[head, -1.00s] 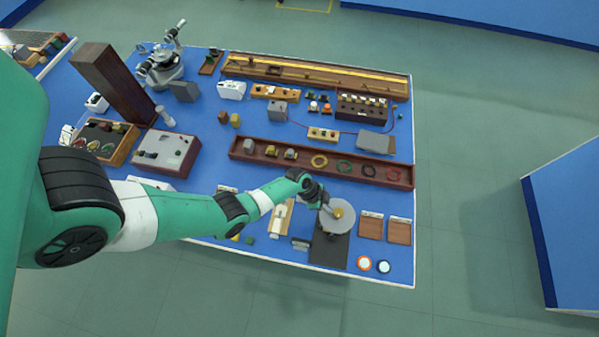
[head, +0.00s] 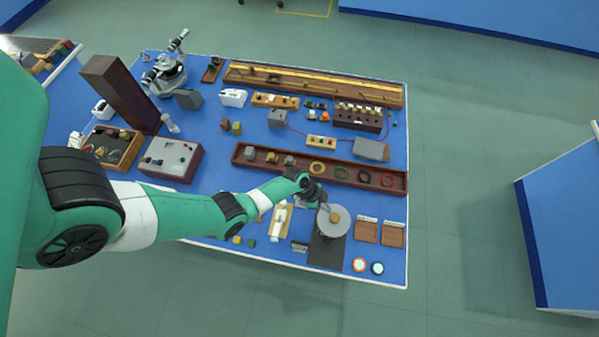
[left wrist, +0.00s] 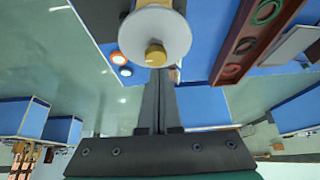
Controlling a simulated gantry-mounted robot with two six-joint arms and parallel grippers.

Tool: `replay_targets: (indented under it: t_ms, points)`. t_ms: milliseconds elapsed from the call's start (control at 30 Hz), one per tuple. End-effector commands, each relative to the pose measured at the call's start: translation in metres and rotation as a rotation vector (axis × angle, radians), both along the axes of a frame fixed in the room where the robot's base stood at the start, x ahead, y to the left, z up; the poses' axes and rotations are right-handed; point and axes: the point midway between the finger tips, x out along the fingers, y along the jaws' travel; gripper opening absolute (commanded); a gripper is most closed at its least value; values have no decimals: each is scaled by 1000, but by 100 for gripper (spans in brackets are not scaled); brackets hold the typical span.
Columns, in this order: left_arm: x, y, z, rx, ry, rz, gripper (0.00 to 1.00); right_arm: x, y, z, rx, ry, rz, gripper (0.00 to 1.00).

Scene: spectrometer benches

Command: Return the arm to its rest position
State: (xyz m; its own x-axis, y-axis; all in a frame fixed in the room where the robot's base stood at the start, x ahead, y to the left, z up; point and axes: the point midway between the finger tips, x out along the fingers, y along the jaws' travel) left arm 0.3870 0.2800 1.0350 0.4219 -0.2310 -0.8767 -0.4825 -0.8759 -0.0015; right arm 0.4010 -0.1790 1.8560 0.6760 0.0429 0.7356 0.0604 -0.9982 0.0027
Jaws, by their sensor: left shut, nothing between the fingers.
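My left arm (head: 150,215) reaches from the left over the blue bench. Its gripper (head: 321,204) is close to a pale round disc (head: 341,228) with a brass knob (head: 335,217) on a dark base plate (head: 326,252). In the left wrist view, the two dark fingers (left wrist: 158,80) lie together, shut and empty. The brass knob (left wrist: 155,54) and disc (left wrist: 173,32) are just beyond the fingertips. I cannot tell for sure whether they touch. My right gripper is in neither view.
The blue bench (head: 215,205) is crowded. A long brown tray (head: 384,181) holding rings lies behind the gripper. A tall dark block (head: 120,95) stands at the back left. Open floor (head: 450,240) lies right of the bench.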

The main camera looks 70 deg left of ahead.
Motion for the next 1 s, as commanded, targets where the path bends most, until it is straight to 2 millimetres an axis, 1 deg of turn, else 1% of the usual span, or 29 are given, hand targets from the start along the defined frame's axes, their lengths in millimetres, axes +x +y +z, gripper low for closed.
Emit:
replay_targets:
  t_ms: [33,167,567,600,667,733,767,833,867,900,967,1000]
  points:
    - [-1,0,4,0,1,0,0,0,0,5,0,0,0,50]
    - [-1,0,1,0,1,0,0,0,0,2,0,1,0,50]
    - [-1,-1,1,0,2,-3,0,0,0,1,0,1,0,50]
    - [0,-4,1,0,1,-11,0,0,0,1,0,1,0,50]
    - [11,-11,8,6,-14,-37,0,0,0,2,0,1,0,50]
    - [36,-18,25,24,-55,-76,0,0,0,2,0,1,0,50]
    - [50,-20,37,35,-86,-92,0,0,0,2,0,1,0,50]
    - [88,-25,73,74,-176,-132,0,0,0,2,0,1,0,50]
    - [105,-27,93,95,-224,-150,0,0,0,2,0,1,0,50]
    - [128,-31,120,127,-289,-173,0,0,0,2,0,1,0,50]
    - [159,-38,165,170,-389,-199,0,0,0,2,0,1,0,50]
    - [177,-43,196,196,-454,-207,0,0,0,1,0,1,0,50]
